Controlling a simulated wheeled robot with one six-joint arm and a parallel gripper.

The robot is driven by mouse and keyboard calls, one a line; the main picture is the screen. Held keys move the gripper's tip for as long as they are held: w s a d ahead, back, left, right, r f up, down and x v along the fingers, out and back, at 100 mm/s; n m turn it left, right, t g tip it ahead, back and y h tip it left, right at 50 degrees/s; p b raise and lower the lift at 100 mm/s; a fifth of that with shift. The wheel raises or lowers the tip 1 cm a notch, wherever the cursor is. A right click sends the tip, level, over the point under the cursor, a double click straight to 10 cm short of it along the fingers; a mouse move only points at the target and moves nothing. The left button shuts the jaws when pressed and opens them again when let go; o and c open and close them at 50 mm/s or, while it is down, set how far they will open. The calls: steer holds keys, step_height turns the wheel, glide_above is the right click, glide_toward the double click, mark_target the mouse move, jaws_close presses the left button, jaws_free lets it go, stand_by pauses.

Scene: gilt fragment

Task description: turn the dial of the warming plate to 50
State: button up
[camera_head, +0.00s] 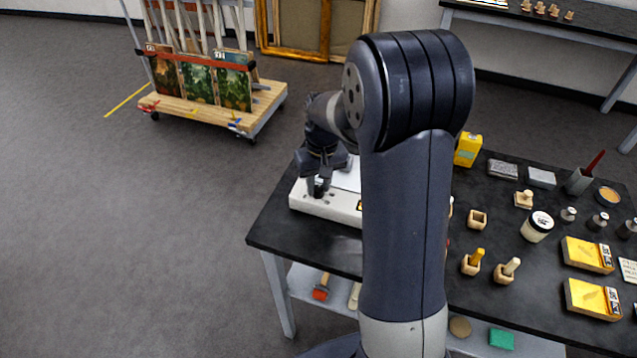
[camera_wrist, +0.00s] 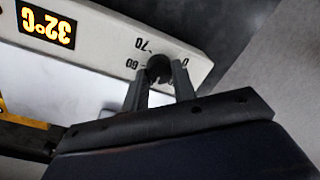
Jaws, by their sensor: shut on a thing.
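The warming plate (camera_head: 327,203) is a white box at the left end of the black table, partly hidden behind my arm. In the wrist view its white front panel (camera_wrist: 112,35) carries a lit display (camera_wrist: 47,24) that reads 32°C, upside down. The dial (camera_wrist: 158,68) is a dark round knob with printed marks around it; 60, 70 and a 0 are legible. My gripper (camera_wrist: 160,88) is shut on the dial, one finger on each side. In the head view my gripper (camera_head: 318,188) reaches down onto the panel. The dial's pointer is hidden, so its setting cannot be read.
A wooden cart (camera_head: 205,108) with pictures stands at the back left. The floor at left is clear.

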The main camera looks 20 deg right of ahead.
mark_target(322, 187)
stand_by(0.4)
steer(key=o, duration=1)
steer(key=shift+r, duration=0.15)
step_height(322, 187, up, 11)
steer(key=shift+d+f, duration=0.2)
steer(key=shift+d, duration=0.15)
steer(key=f, duration=1.1)
steer(key=shift+a, duration=0.4)
